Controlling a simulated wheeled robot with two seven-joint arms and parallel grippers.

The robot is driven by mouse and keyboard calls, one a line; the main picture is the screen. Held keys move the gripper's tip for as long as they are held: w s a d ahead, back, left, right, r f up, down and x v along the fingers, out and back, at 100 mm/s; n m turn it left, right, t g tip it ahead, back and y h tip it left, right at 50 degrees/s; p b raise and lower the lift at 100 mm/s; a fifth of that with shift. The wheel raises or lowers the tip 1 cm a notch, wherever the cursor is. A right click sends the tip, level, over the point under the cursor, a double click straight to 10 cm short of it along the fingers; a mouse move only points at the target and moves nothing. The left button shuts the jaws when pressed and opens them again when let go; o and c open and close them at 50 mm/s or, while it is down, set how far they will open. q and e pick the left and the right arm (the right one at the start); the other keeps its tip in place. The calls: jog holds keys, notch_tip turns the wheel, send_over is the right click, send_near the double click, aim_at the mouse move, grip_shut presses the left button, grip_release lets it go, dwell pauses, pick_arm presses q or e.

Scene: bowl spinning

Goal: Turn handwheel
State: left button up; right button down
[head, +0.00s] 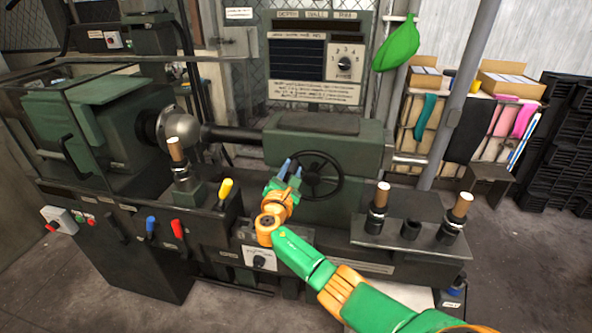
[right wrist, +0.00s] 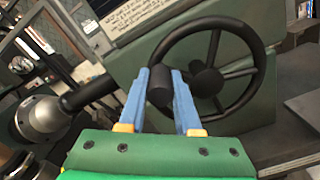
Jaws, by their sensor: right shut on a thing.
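The handwheel (head: 335,178) is a black spoked wheel on the front of the green machine housing, in the middle of the head view. It also fills the upper right of the right wrist view (right wrist: 262,62). My right gripper (head: 290,168) is at the wheel's left side. In the right wrist view its two blue fingers (right wrist: 161,82) are shut on the wheel's dark cylindrical handle (right wrist: 159,92), one on each side. The handle sits at the lower left of the rim. My left gripper is not in view.
A metal chuck (head: 181,130) and shaft lie left of the wheel. A tool post with a wooden handle (head: 176,149) and a yellow lever (head: 226,188) stand left of my gripper. A tray (head: 400,262) with upright wooden-handled tools (head: 459,211) is at the right.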

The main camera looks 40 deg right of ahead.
jog(key=shift+w+a+f+n, duration=0.2)
jog(key=shift+f+n, duration=0.1)
jog(key=shift+n, duration=0.1)
jog(key=shift+f, duration=0.1)
jog(key=c, duration=0.6)
grip_release()
jog(key=shift+w+a, duration=0.1)
jog(key=shift+w, duration=0.05)
jog(key=p+v, duration=0.1)
jog(key=v, duration=0.6)
